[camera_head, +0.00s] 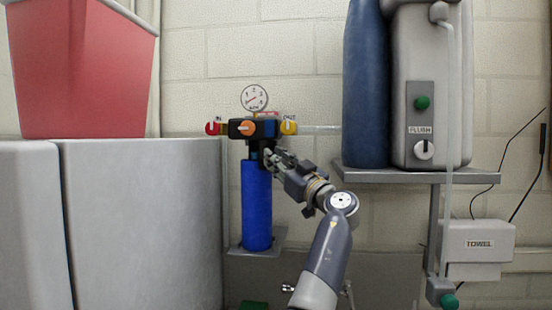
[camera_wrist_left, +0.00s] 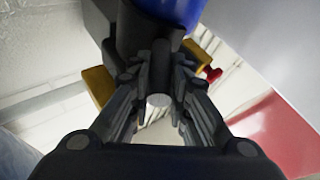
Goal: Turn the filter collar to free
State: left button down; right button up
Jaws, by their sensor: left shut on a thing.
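The black filter collar (camera_head: 254,147) sits around the top of the upright blue filter housing (camera_head: 257,205), under the dark filter head (camera_head: 266,128). My left gripper (camera_head: 269,157) is at the collar's right front side and hides part of it. In the left wrist view the dark collar (camera_wrist_left: 138,32) lies below the blue housing (camera_wrist_left: 178,10) at the top of the picture. There my left gripper (camera_wrist_left: 160,75) is shut on a dark lug that sticks out from the collar. My right gripper is in neither view.
A red valve (camera_head: 212,128), an orange knob (camera_head: 247,128) and a yellow valve (camera_head: 288,127) are on the head, with a gauge (camera_head: 254,98) above. A shelf (camera_head: 400,176) with a dark blue cylinder (camera_head: 366,90) stands close on the right. Grey cabinets (camera_head: 145,220) stand left.

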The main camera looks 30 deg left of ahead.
pick_arm(q)
jog(key=shift+a+f, duration=0.1)
dwell(0.3)
jog(key=c, duration=1.5)
grip_release()
jog(key=shift+c, duration=0.2)
jog(key=shift+o, duration=0.3)
jog(key=shift+w+a+f, duration=0.15)
jog(key=shift+w+a, duration=0.1)
jog(key=shift+a, duration=0.05)
jog(key=shift+s+d, duration=0.15)
jog(key=shift+d, duration=0.15)
jog(key=v, duration=1.1)
jog(key=shift+f, duration=0.15)
jog(key=shift+s+d, duration=0.1)
